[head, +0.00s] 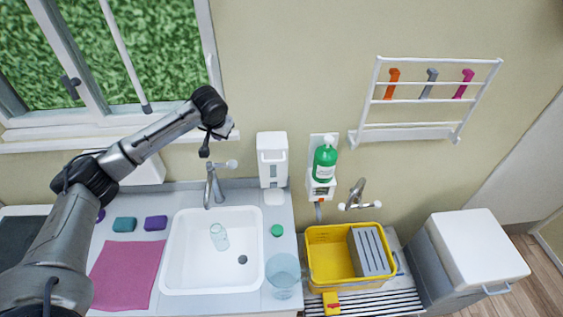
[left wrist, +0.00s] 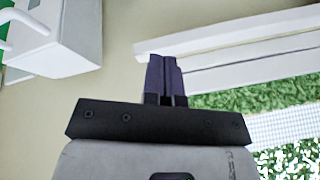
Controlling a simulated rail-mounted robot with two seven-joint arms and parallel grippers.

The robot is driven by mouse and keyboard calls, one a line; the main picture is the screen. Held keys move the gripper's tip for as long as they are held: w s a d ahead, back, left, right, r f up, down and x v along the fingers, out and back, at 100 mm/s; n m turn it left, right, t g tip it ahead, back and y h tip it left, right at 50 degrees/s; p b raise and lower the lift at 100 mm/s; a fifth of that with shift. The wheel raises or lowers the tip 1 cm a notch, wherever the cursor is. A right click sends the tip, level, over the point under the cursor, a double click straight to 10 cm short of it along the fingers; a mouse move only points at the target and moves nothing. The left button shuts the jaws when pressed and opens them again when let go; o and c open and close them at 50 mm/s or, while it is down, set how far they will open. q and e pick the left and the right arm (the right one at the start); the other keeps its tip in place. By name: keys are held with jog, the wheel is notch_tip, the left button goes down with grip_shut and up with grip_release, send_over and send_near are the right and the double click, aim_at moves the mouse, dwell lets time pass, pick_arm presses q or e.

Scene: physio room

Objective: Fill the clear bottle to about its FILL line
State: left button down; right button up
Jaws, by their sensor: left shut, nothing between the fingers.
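The clear bottle (head: 219,237) is in the white sink (head: 190,280), near its middle, below and to the right of the tap (head: 212,187). Its FILL line and any water in it are too small to tell. A green cap (head: 277,230) lies on the counter right of the sink. My left gripper (head: 205,150) is up in front of the wall, above the tap and well away from the bottle. In the left wrist view its dark fingers (left wrist: 164,62) are together and empty. My right gripper is not in view.
A translucent blue cup (head: 283,275) stands right of the sink. A white dispenser (head: 272,160) and a green bottle (head: 324,162) in a holder are on the wall. A yellow tub (head: 325,232) is farther right. A pink cloth (head: 126,270) lies left.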

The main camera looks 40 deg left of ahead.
pick_arm(q)
jog(key=n, duration=0.1)
jog(key=d+n+h, duration=0.1)
jog(key=n, duration=0.1)
jog(key=f+n, duration=0.1)
jog(key=shift+w+d+n, duration=0.1)
jog(key=shift+d+n, duration=0.2)
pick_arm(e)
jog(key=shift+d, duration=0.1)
pick_arm(q)
jog(key=p, duration=0.2)
send_near(232, 163)
jog(key=x, duration=0.5)
jog(key=shift+w+a+f, duration=0.1)
jog(key=shift+w+a, duration=0.05)
jog(key=shift+a, duration=0.15)
jog(key=shift+f, duration=0.95)
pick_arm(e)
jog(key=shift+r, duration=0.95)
